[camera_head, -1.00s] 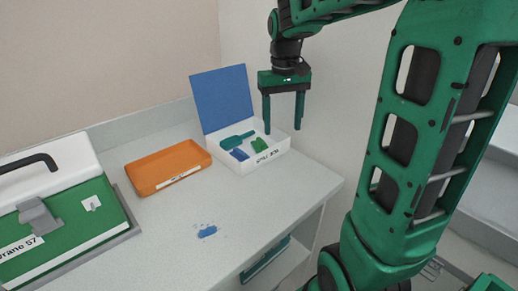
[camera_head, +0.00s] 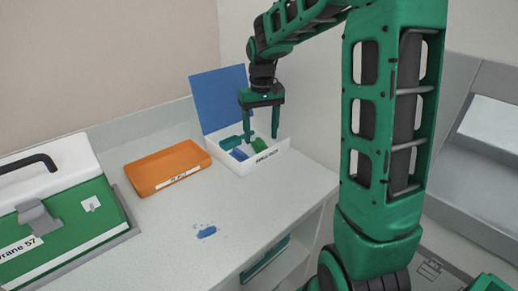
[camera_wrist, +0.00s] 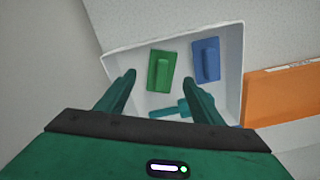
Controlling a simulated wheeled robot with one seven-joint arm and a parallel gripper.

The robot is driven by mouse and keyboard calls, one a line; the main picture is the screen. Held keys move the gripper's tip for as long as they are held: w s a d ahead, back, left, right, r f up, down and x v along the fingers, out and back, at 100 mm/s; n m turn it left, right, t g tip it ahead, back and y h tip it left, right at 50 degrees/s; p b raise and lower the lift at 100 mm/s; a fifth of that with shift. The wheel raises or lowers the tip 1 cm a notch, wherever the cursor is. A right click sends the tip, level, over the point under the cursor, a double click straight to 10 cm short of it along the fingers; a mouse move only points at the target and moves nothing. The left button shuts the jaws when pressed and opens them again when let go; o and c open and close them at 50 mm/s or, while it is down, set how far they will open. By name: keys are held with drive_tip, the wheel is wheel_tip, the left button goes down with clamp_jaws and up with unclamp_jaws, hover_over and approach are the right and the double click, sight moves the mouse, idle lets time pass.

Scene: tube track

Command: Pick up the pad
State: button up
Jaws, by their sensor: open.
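A white box (camera_head: 272,155) with a raised blue lid (camera_head: 220,98) stands at the back of the counter. In it lie a green pad (camera_head: 259,145) with a raised grip, a blue pad (camera_head: 239,154) of like shape, and a teal tool (camera_head: 229,143). My gripper (camera_head: 261,138) is open and empty, fingers pointing down over the box. In the wrist view the green pad (camera_wrist: 162,70) lies ahead of and between my fingers (camera_wrist: 160,83). The blue pad (camera_wrist: 206,60) lies right of it. The teal tool (camera_wrist: 175,109) is partly hidden by a finger.
An orange tray (camera_head: 168,168) sits left of the box. A green case with a white top (camera_head: 70,215) stands at the far left. A small blue piece (camera_head: 206,232) with blue specks lies on the counter's front part. A wall is close behind the box.

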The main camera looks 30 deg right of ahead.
sight(260, 141)
drive_tip(key=shift+w+a+f, duration=0.1)
drive_tip(key=shift+f, duration=1.75)
drive_tip(key=c, duration=1.2)
drive_tip(key=shift+r, duration=0.1)
drive_tip(key=shift+r, duration=0.55)
drive_tip(key=r, duration=0.3)
drive_tip(key=shift+a+r, duration=0.15)
drive_tip(key=shift+a, duration=0.25)
drive_tip(key=s+a+r, duration=0.1)
drive_tip(key=a+r, duration=0.1)
drive_tip(key=a, duration=0.1)
drive_tip(key=s+a+r, duration=0.1)
drive_tip(key=a+r, duration=0.1)
drive_tip(key=a, duration=0.1)
drive_tip(key=s+a+r, duration=0.2)
drive_tip(key=a, duration=0.2)
drive_tip(key=shift+a+r, duration=0.1)
drive_tip(key=shift+r, duration=0.1)
